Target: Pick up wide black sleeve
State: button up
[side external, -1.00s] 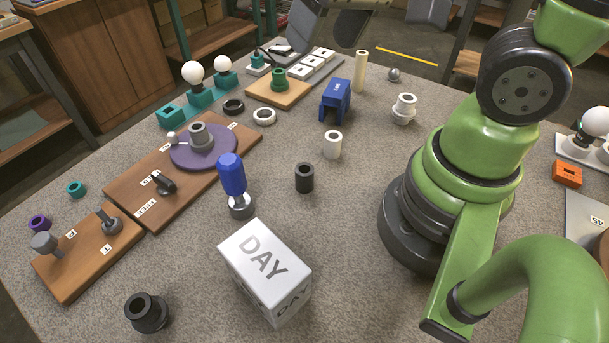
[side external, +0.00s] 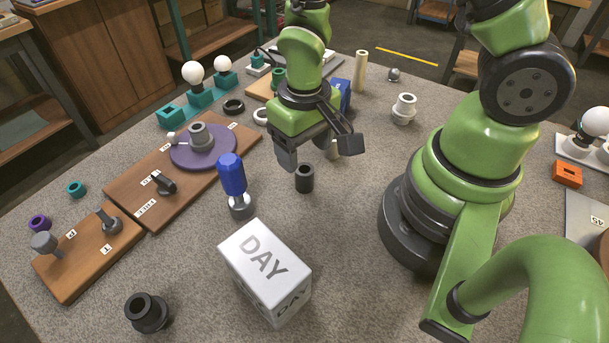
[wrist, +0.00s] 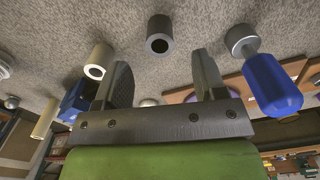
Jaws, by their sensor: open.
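A black sleeve (side external: 304,179), a short hollow cylinder, stands upright on the grey speckled table in the side external view. It also shows in the wrist view (wrist: 159,34), with its open end visible, beyond and between the fingertips. My gripper (side external: 319,155) is open and empty, above and behind the sleeve, apart from it. Its two fingers (wrist: 163,72) are spread in the wrist view. A second black part with a flange (side external: 147,312) sits at the front left, away from the gripper.
A blue-handled tool (side external: 232,178) stands left of the sleeve. A white sleeve (wrist: 98,62) stands close by, mostly hidden behind my gripper in the side view. A white DAY box (side external: 265,270) stands in front. The table right of the sleeve is clear.

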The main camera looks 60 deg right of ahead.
aim_at(304, 169)
jog(key=shift+f, duration=2.65)
jog(key=c, duration=1)
